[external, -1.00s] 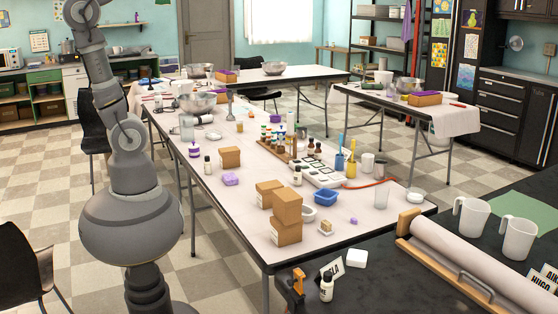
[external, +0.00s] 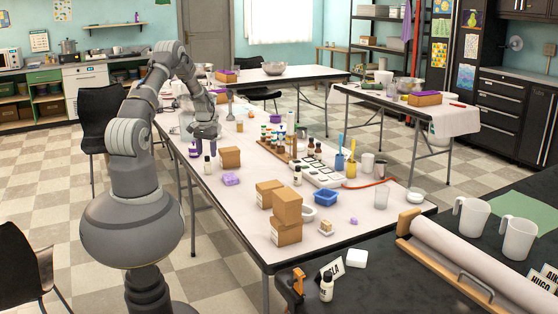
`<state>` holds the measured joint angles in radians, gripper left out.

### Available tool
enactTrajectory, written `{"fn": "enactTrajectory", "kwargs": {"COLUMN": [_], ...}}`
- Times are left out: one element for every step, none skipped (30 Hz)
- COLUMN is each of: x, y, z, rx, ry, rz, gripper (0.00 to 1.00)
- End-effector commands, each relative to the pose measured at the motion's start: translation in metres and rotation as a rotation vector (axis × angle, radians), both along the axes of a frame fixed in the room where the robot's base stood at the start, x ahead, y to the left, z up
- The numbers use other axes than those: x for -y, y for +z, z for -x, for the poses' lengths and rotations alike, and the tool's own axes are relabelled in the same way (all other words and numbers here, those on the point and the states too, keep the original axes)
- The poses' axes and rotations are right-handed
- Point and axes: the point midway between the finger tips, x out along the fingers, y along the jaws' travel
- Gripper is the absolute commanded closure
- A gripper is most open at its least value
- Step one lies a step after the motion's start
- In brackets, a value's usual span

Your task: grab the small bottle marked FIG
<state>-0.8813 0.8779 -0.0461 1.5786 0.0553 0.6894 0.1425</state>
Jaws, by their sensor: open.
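No label reading FIG is legible in this view. Several small bottles are candidates. A white-labelled bottle with a dark cap (external: 207,170) stands near the left edge of the long table. A purple bottle (external: 193,152) stands just behind it. Another white-labelled bottle (external: 297,178) stands beside the white mold tray, and one more (external: 326,288) stands on the dark front counter. My gripper (external: 206,147) is open, pointing down over the table's left side, close above the first bottle and partly overlapping the purple one. Whether it touches either is unclear.
A brown box (external: 229,158) and a purple soap block (external: 231,179) lie right of the gripper. A wooden rack of small bottles (external: 275,148) and a white mold tray (external: 316,174) are in mid-table. Stacked boxes (external: 287,217) stand toward the near end.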

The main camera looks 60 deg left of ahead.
Motion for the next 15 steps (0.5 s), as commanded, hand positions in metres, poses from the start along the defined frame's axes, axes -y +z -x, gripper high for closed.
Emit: {"fn": "enactTrajectory", "kwargs": {"x": [0.0, 0.0, 0.0, 0.0, 0.0, 0.0, 0.0, 0.0, 0.0, -0.001, -0.001, 0.0, 0.0, 0.0, 0.0], "y": [-0.009, -0.013, -0.017, -0.02, -0.023, -0.027, -0.031, -0.036, -0.044, -0.049, -0.055, -0.061, -0.065, -0.068, -0.07], "z": [0.0, 0.0, 0.0, 0.0, 0.0, 0.0, 0.0, 0.0, 0.0, 0.001, 0.001, 0.001, 0.001, 0.001, 0.0], "rx": [0.0, 0.001, 0.0, 0.0, 0.0, 0.001, 0.001, 0.001, 0.001, 0.001, 0.001, 0.0, 0.0, 0.0, 0.0], "ry": [0.0, -0.001, -0.001, -0.001, -0.001, -0.001, -0.001, -0.001, -0.001, -0.002, -0.001, -0.001, -0.001, -0.001, -0.001], "rz": [0.001, 0.001, 0.0, 0.0, 0.0, -0.001, -0.001, -0.001, -0.001, -0.001, -0.001, 0.0, 0.0, 0.0, -0.001], "gripper": [0.34, 0.34, 0.34, 0.34, 0.34, 0.34, 0.34, 0.34, 0.34, 0.34, 0.34, 0.34, 0.34, 0.34, 0.34]}}
